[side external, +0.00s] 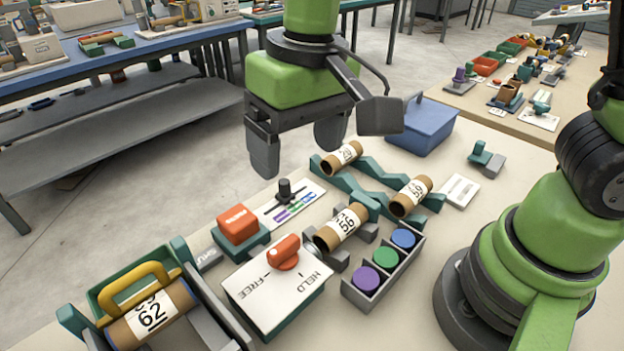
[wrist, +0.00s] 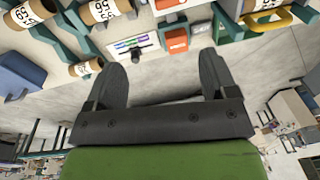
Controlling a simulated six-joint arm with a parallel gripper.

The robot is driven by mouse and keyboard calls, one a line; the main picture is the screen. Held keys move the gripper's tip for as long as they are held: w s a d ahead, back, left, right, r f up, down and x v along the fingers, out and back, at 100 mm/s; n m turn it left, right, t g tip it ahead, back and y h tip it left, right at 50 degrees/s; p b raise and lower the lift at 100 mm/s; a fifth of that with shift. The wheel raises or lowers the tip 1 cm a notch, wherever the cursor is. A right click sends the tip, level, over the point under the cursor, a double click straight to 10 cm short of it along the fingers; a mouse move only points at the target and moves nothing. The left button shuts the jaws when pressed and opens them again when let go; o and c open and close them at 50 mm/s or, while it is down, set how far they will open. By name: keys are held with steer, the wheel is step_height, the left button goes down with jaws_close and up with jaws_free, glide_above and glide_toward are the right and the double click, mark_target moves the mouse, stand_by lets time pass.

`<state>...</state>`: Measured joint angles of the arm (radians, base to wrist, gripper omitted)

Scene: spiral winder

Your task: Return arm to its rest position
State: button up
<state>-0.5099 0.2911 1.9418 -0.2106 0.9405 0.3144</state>
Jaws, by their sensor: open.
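My gripper (side external: 297,148) hangs above the far edge of the work table, with its two dark fingers spread wide and nothing between them. It also shows in the wrist view (wrist: 168,78), open and empty. A tube marked 56 (side external: 341,228) lies on a grey stand.
A white FREE/HELD box (side external: 277,290) with an orange lever (side external: 284,252) stands by an orange block (side external: 237,224). A slider panel (side external: 291,203), a tray (side external: 385,279) of coloured caps and a blue lidded bin (side external: 428,126) are nearby. The space around my gripper looks clear.

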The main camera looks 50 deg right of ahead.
steer(key=s+d+r+m+t+y, duration=0.1)
steer(key=s+d+r+m+t, duration=0.2)
steer(key=s+d+r+t, duration=0.3)
steer(key=s+d+r, duration=0.3)
steer(key=s+d, duration=0.1)
steer(key=d, duration=0.1)
steer(key=shift+s+d, duration=0.35)
steer(key=shift+d, duration=0.05)
